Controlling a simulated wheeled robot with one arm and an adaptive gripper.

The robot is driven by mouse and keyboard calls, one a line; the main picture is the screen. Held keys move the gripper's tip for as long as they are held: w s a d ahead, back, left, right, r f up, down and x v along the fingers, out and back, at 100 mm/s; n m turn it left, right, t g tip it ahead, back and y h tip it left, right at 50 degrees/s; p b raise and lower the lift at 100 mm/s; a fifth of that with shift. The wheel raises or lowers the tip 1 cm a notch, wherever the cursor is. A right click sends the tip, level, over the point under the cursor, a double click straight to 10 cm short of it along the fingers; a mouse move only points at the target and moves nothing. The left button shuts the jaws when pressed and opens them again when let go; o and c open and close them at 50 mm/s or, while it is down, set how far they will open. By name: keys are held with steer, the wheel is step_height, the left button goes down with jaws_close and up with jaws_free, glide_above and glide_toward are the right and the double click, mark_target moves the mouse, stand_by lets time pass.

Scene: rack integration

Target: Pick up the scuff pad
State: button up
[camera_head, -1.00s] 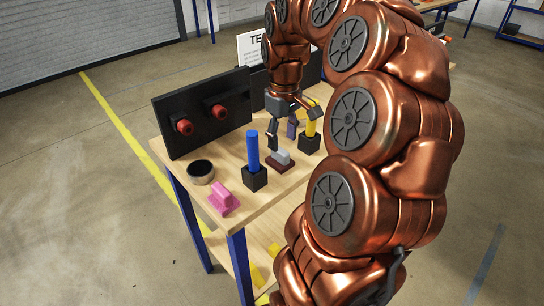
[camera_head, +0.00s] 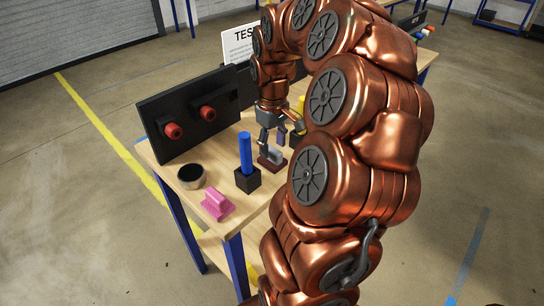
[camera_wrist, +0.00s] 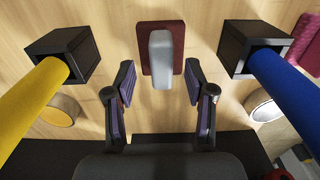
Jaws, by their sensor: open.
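The scuff pad, a dark red block with a grey grip on top (camera_head: 273,159), lies on the wooden table between the blue post and the yellow post. In the wrist view the scuff pad (camera_wrist: 176,72) is centred just ahead of my fingers, with its grey grip lined up with the gap. My gripper (camera_head: 271,145) is open and empty above the table, close to the pad. In the wrist view my gripper (camera_wrist: 160,80) has its two purple-lined fingers apart. I cannot tell its exact height over the pad. My arm hides part of the table.
A blue post (camera_head: 245,152) and a yellow post (camera_wrist: 30,98) stand in black blocks on either side of the pad. A pink block (camera_head: 217,205) and a round container (camera_head: 191,177) sit nearer the table's left end. A black panel with red knobs (camera_head: 196,115) stands behind.

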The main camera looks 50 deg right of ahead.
mark_target(275, 162)
steer(key=shift+s+a+f, duration=0.1)
steer(key=shift+f, duration=1.35)
steer(key=shift+c, duration=0.2)
jaws_close()
